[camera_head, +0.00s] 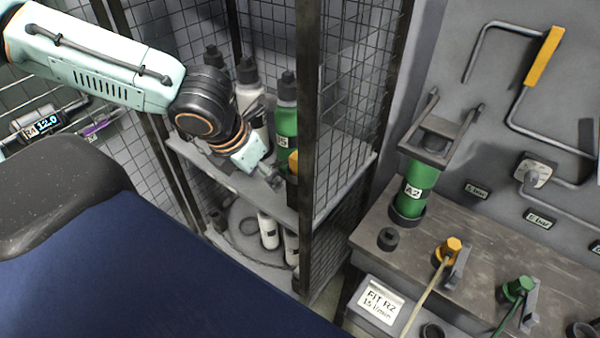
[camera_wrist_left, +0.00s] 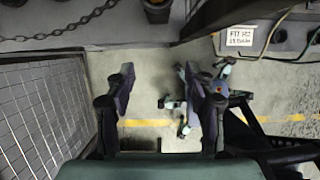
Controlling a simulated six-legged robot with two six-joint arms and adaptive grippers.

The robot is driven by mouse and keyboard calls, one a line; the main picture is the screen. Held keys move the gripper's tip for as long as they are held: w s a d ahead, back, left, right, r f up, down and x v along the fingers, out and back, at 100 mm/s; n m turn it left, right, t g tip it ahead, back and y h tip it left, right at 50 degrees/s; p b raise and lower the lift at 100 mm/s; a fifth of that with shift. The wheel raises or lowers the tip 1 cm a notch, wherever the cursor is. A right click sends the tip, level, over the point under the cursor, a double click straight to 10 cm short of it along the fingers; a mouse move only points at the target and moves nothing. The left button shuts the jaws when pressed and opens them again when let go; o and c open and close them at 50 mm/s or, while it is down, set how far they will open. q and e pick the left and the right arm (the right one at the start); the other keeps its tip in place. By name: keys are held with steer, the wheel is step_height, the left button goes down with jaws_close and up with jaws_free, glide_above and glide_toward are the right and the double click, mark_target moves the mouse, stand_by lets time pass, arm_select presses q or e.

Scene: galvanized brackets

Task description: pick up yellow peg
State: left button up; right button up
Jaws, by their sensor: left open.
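My left gripper (camera_head: 268,176) reaches into a wire-mesh cage at the upper middle of the head view, next to a green bottle (camera_head: 286,120). A small yellow-orange piece (camera_head: 293,162) shows beside the fingertips, mostly hidden by the cage's dark post. Another yellow-orange peg-like fitting (camera_head: 450,247), with a pale hose, stands on the bench at the right, apart from the gripper. I cannot tell which is the yellow peg. My right gripper is not in view.
The cage post (camera_head: 310,140) stands close to my gripper. White bottles (camera_head: 248,85) share the shelf (camera_head: 330,190). Mesh (camera_wrist_left: 40,110) is left in the wrist view.

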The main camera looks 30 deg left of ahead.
arm_select(q)
steer(key=w, duration=1)
steer(key=shift+d+f+b, duration=0.2)
steer(key=shift+f+b, duration=0.1)
steer(key=shift+f, duration=0.1)
steer(key=b+x, duration=0.1)
steer(key=x, duration=0.1)
steer(key=b+x, duration=0.1)
steer(key=x, duration=0.1)
steer(key=shift+w+d+f, duration=0.1)
steer(key=shift+w+f, duration=0.1)
steer(key=shift+w, duration=0.15)
steer(key=shift+s+r, duration=0.15)
steer(key=shift+c, duration=0.3)
steer(key=shift+s+r, duration=0.1)
steer(key=shift+s, duration=0.1)
steer(key=shift+c, duration=1.4)
steer(key=shift+w, duration=0.25)
steer(key=c, duration=0.5)
steer(key=shift+c, duration=1.3)
steer(key=shift+s, duration=0.15)
jaws_close()
